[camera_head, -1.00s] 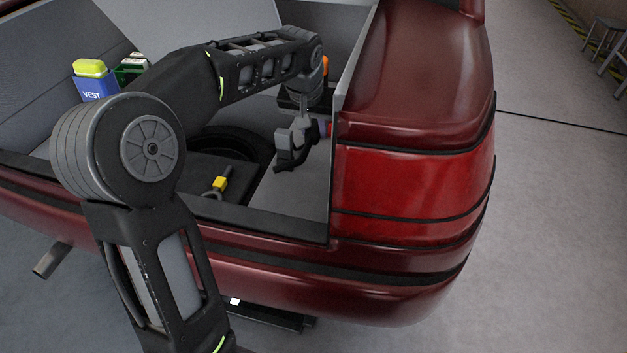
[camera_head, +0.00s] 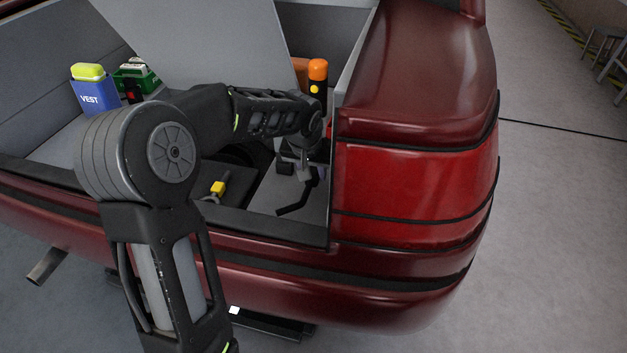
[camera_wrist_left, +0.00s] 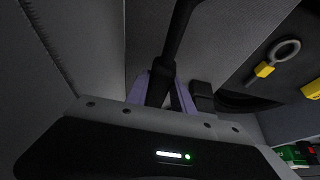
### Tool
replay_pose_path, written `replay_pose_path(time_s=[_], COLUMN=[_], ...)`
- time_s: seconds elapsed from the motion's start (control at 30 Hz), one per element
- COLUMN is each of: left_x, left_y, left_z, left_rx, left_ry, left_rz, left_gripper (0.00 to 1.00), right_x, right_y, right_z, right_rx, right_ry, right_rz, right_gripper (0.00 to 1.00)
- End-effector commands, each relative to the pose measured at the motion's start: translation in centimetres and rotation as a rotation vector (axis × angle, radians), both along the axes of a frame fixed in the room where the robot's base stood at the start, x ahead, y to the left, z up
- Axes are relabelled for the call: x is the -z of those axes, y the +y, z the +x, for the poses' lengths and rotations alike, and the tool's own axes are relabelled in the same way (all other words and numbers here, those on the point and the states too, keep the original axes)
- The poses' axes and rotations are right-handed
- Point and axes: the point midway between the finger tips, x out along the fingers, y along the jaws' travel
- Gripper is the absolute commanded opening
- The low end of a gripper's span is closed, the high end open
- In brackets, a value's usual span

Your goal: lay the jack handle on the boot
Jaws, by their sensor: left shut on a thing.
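My left gripper (camera_head: 301,172) is inside the open boot (camera_head: 262,226) of the dark red car, near its right side wall. It is shut on the jack handle (camera_head: 298,200), a thin black bent rod. The rod hangs below the jaws, and its lower end bends to the left, low over the grey boot floor. I cannot tell whether it touches the floor. In the left wrist view the handle (camera_wrist_left: 181,35) runs up from between the purple-grey fingers (camera_wrist_left: 163,92). My right gripper is not in view.
A yellow-marked ring tool (camera_head: 217,188) lies left of the handle; it also shows in the left wrist view (camera_wrist_left: 265,68). An orange-topped torch (camera_head: 317,78) stands behind my wrist. A blue vest pouch (camera_head: 90,88) and a green box (camera_head: 137,78) stand at the left.

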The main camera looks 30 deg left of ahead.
Motion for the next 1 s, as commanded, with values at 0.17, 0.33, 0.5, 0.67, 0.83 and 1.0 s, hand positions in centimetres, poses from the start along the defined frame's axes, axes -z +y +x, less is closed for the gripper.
replay_pose_path(time_s=[0.17,0.33,0.5,0.67,0.83,1.0], left_x=[2.5,2.6,2.7,3.3,3.8,3.8], left_y=[0.0,0.0,0.0,0.0,0.0,0.0], left_z=[0.0,0.1,0.1,0.0,0.0,0.0], left_rx=[-0.001,-0.001,-0.001,-0.001,-0.001,-0.001], left_ry=[-0.001,-0.002,-0.002,-0.002,-0.002,0.000], left_rz=[0.000,0.000,0.000,0.000,0.000,0.000], left_gripper=[0.00,0.00,0.00,0.00,0.00,0.30], right_x=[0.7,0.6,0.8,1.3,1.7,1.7], right_y=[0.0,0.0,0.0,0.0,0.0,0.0], right_z=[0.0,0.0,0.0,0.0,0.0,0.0], right_rx=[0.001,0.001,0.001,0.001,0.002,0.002], right_ry=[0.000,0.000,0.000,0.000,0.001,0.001], right_rz=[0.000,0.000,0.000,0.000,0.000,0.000], right_gripper=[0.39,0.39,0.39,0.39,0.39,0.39])
